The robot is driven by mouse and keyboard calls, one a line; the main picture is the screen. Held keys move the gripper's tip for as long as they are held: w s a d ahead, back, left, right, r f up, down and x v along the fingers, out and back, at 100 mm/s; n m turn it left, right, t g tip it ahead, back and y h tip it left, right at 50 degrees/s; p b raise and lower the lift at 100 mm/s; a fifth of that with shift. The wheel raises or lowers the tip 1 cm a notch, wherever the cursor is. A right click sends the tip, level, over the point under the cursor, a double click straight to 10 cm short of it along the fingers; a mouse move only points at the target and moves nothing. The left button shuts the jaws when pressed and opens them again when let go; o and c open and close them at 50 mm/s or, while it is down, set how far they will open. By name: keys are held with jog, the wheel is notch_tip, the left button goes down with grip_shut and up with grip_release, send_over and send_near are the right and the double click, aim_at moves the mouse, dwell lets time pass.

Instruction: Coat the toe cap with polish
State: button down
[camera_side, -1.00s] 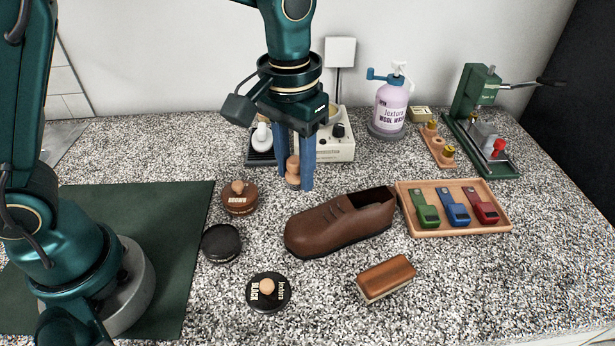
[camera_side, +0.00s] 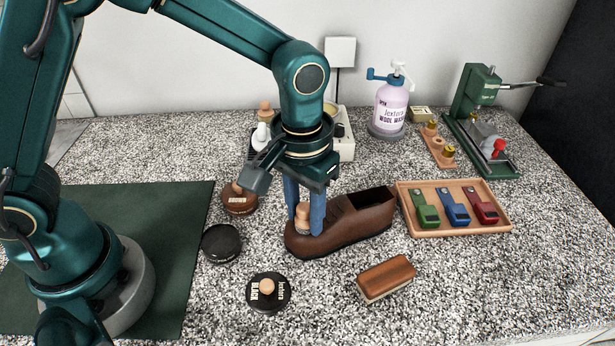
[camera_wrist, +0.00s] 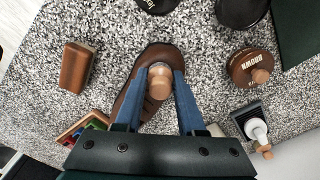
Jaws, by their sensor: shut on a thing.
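The brown leather shoe (camera_side: 350,222) lies on the speckled counter with its toe to the left. My gripper (camera_side: 304,226) is shut on a wooden-handled dauber (camera_side: 303,212) and holds it upright over the toe cap. The wrist view shows the dauber's round wooden top (camera_wrist: 159,82) between the blue fingers, above the shoe's toe (camera_wrist: 158,52). The dauber's lower end is hidden, so I cannot tell if it touches the leather. A brown polish tin (camera_side: 240,203) with a wooden knob is left of the shoe, and a black one (camera_side: 268,291) stands in front.
A dark round tin (camera_side: 221,242) is left of the toe. A wooden brush (camera_side: 386,279) lies in front of the shoe. A tray (camera_side: 455,232) with colored tools is close at right. A lilac bottle (camera_side: 389,108) and green press (camera_side: 478,110) stand behind.

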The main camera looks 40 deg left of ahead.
jog(key=shift+s+d, duration=0.35)
jog(key=shift+d, duration=0.4)
jog(key=shift+w+a, duration=0.4)
jog(key=shift+a, duration=0.4)
jog(key=shift+w+a, duration=0.4)
jog(key=shift+a, duration=0.4)
jog(key=shift+w+a, duration=0.4)
jog(key=shift+a, duration=0.4)
jog(key=shift+w, duration=0.3)
jog(key=shift+s+d, duration=0.3)
jog(key=shift+d, duration=0.15)
jog(key=shift+s+d, duration=0.4)
jog(key=shift+d, duration=0.4)
jog(key=shift+s+d, duration=0.45)
jog(key=shift+d, duration=0.3)
jog(key=shift+s+d, duration=0.4)
jog(key=shift+d, duration=0.4)
jog(key=shift+w+a, duration=0.5)
jog(key=shift+a, duration=0.4)
jog(key=shift+w+a, duration=0.45)
jog(key=shift+a, duration=0.45)
jog(key=shift+w+a, duration=0.5)
jog(key=shift+a, duration=0.4)
jog(key=shift+w+a+r, duration=0.1)
jog(key=shift+r, duration=0.05)
notch_tip(320, 180, up, 8)
jog(key=shift+f, duration=0.25)
